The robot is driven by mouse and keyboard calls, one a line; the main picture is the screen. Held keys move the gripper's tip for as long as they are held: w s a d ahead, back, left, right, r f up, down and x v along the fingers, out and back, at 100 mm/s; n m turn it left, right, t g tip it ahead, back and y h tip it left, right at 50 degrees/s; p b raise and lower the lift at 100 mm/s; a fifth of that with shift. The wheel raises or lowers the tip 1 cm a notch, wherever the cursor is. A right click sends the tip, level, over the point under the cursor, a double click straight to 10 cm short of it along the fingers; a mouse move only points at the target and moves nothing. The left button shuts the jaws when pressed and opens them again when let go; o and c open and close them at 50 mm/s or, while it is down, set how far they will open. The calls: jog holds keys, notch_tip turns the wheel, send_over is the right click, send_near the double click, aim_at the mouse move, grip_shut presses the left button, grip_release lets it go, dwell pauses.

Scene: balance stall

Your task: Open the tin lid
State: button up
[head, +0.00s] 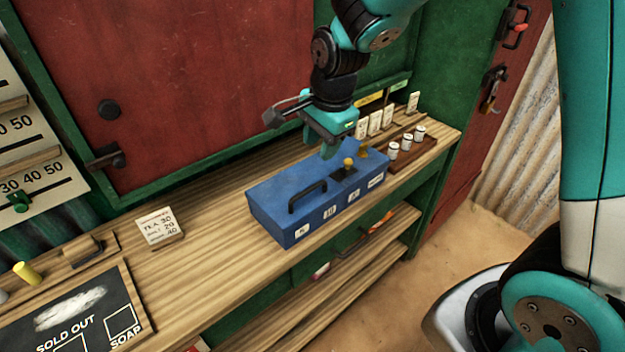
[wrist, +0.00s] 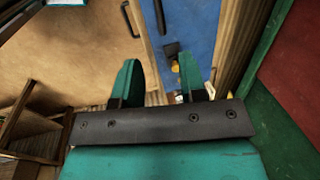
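The blue tin (head: 275,207) stands on the wooden counter, and its lid looks shut. A black handle (head: 307,197) lies on the lid, and a dark fitting with a brass knob (head: 348,162) is near its right end. In the wrist view, part of the blue tin (wrist: 193,22) shows at the top, with the handle (wrist: 160,16) and the dark fitting beyond my fingers. My gripper (head: 328,150) hangs over the back right part of the tin, apparently above the lid. Its two teal fingers (wrist: 160,78) are spread with nothing between them.
A small rack with white weights (head: 405,143) and several upright white tags (head: 375,122) stand right of and behind the tin. A price card (head: 160,226) stands to the left, with a chalkboard (head: 80,315) farther left. The counter (head: 215,240) between card and tin is clear.

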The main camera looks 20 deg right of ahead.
aim_at(312, 187)
jog(key=f, duration=0.4)
jog(key=w+f+p, duration=0.1)
jog(key=f, duration=0.3)
jog(key=w+f, duration=0.1)
jog(key=f, duration=0.3)
jog(key=shift+w+a, duration=0.1)
jog(key=shift+a, duration=0.3)
jog(key=shift+c, duration=0.5)
jog(key=shift+r, duration=0.1)
grip_shut()
